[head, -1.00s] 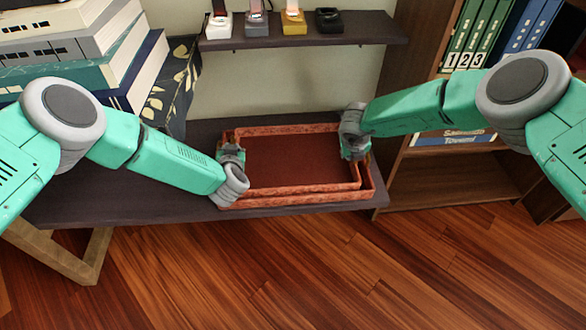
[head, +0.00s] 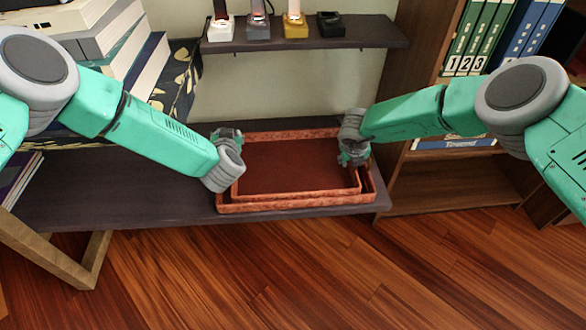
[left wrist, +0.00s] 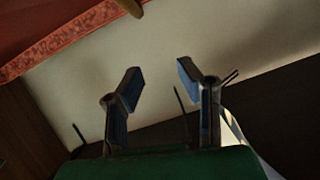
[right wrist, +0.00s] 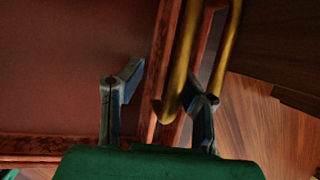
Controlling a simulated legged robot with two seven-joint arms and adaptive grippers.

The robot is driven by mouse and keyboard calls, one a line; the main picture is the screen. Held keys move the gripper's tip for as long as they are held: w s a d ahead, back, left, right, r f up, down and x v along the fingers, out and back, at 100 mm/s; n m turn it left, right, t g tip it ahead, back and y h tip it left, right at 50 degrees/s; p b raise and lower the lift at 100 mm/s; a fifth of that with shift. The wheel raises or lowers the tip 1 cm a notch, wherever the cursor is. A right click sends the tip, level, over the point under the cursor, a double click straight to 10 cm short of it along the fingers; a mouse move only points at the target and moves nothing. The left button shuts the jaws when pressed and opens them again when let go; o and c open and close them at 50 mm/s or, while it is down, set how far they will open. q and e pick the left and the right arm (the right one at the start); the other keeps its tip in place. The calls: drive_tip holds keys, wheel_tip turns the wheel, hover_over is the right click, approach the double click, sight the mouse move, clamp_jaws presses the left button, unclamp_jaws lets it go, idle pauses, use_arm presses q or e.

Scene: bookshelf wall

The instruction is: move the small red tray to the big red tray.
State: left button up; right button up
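The small red tray (head: 295,167) sits inside the big red tray (head: 285,205) on the dark low shelf. My left gripper (head: 228,135) is just above and beside the trays' left end. In the left wrist view its fingers (left wrist: 158,80) are apart with nothing between them, and a red tray edge (left wrist: 75,38) shows at upper left. My right gripper (head: 352,160) is at the trays' right end. In the right wrist view its fingers (right wrist: 165,85) are apart, astride a tray wall and a gold handle (right wrist: 183,60). Contact there cannot be told.
A small wall shelf (head: 310,40) with watch-like items on stands hangs above the trays. Stacked books (head: 110,60) stand at left. A bookcase with binders (head: 480,40) stands at right. The low shelf (head: 120,195) is bare left of the trays; wood floor lies in front.

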use_arm(q)
wheel_tip(320, 180, up, 3)
drive_tip(key=shift+f, duration=0.2)
use_arm(e)
drive_tip(key=shift+r, duration=0.1)
drive_tip(key=v, duration=1.1)
drive_tip(key=shift+s+r, duration=0.2)
drive_tip(key=shift+r, duration=0.05)
